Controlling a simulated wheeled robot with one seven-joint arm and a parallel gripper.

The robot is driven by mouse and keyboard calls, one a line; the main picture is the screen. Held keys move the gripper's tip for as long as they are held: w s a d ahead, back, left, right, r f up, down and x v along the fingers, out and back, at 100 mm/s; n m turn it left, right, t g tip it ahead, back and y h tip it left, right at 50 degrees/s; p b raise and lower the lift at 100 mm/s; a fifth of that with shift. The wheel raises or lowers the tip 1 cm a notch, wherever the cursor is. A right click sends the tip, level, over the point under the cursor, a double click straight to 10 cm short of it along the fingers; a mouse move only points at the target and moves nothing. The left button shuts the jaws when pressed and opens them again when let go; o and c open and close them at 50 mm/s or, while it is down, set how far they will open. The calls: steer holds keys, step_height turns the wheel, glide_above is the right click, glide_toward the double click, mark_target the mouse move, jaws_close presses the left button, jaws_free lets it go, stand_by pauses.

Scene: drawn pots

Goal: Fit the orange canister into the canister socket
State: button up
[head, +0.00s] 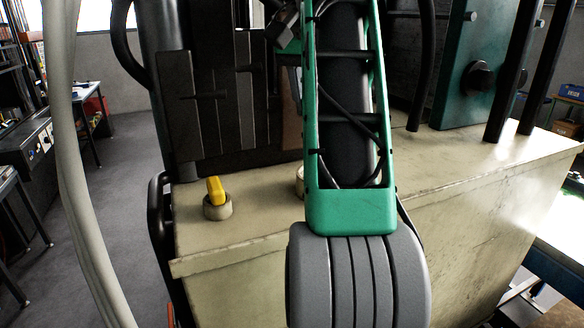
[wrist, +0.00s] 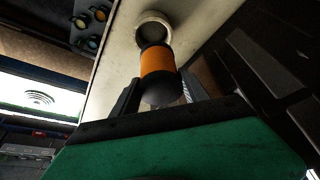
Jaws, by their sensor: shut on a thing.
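The orange canister (wrist: 158,62) has an orange band between dark ends. In the wrist view it sits between the two dark fingers of my gripper (wrist: 160,88), which is shut on it. A pale round ring with a hollow inside, which looks like the canister socket (wrist: 140,19), lies just beyond the canister's far end. That end overlaps the ring's near rim in the picture; I cannot tell whether they touch. In the head view my arm hides the gripper and canister, and only a sliver of a pale ring (head: 299,182) shows beside the arm.
A yellow piece (head: 216,189) stands in a round collar (head: 217,209) on the worn cream top (head: 265,232), left of my arm. Dark upright panels (head: 215,110) rise behind. A green plate with a black knob (head: 481,80) stands at the right.

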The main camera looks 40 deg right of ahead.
steer(key=shift+r, duration=0.2)
steer(key=f+b, duration=0.1)
steer(key=f, duration=0.2)
steer(key=f+b, duration=0.1)
steer(key=f, duration=0.2)
steer(key=f+b, duration=0.1)
steer(key=f, duration=0.3)
steer(key=shift+s+a, duration=0.25)
steer(key=shift+s, duration=0.15)
jaws_close()
steer(key=shift+w+d, duration=0.1)
steer(key=shift+w, duration=0.15)
steer(key=o, duration=1.1)
jaws_free()
steer(key=o, duration=0.3)
steer(key=shift+d, duration=0.25)
steer(key=shift+o, duration=0.5)
steer(key=shift+a+r, duration=0.1)
steer(key=shift+a, duration=0.05)
steer(key=p+v, duration=0.2)
steer(key=v, duration=0.5)
steer(key=shift+r, duration=0.25)
steer(key=shift+s, duration=0.1)
